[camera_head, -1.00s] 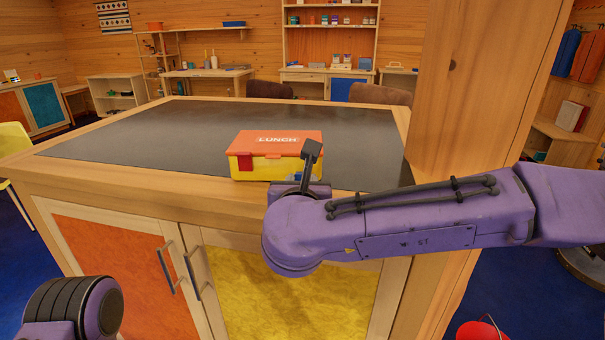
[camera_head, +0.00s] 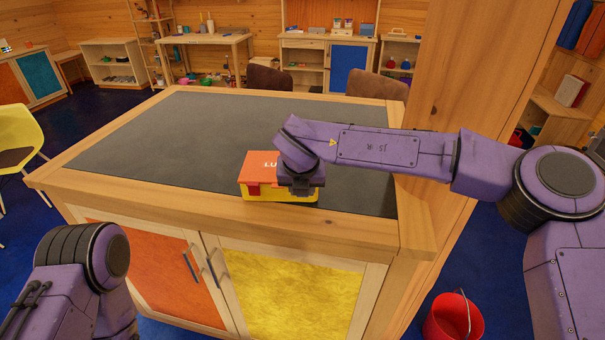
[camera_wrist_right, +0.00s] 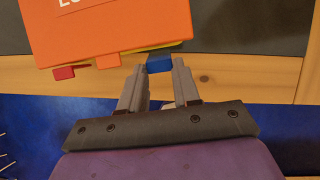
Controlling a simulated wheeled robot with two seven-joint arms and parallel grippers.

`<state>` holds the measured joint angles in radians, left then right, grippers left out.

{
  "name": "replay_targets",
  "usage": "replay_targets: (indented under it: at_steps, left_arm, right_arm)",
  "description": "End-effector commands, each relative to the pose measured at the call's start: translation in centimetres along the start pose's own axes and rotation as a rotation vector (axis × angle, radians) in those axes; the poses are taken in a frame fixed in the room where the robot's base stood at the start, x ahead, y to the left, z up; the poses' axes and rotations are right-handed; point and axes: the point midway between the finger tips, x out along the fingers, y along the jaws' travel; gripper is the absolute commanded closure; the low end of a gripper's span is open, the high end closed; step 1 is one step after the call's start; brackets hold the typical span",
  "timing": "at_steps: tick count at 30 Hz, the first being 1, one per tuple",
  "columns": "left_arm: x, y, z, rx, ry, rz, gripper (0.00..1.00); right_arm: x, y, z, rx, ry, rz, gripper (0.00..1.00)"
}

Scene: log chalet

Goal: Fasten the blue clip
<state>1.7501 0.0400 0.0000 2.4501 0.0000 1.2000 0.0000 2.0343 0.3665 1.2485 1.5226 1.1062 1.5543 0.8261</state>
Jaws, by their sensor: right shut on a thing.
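The lunch box (camera_head: 258,172), with an orange lid and a yellow body, stands on the dark table top near its front edge. The lid looks closed. A red clip (camera_head: 253,187) is at the left of its front; it also shows in the right wrist view (camera_wrist_right: 64,73). The blue clip (camera_wrist_right: 159,64) juts from the box's front edge in the right wrist view. My right gripper (camera_wrist_right: 159,72) is shut on it, one fingertip on each side. In the head view my right wrist hides the blue clip. My left gripper is out of view.
The dark table top (camera_head: 200,130) is otherwise clear. A wooden post (camera_head: 450,90) stands at the right, close behind my right forearm. A red bucket (camera_head: 453,318) is on the floor at right. Chairs (camera_head: 270,78) stand behind the table.

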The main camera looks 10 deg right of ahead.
Motion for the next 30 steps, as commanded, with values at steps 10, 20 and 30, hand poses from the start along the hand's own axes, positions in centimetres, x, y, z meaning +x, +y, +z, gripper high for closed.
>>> replay_targets:
  at_steps: [10, 20, 30]
  left_arm:
    - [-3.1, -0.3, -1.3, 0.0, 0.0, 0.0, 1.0]
    - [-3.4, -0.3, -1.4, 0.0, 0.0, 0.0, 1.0]
    - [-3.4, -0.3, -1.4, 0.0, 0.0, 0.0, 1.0]
  right_arm:
    - [-0.1, 0.0, 1.2, 0.001, 0.148, -0.001, 0.99]
    - [0.1, 0.0, 1.3, 0.0, 0.178, -0.001, 0.99]
    - [0.1, 0.0, 1.3, 0.0, 0.177, -0.001, 0.43]
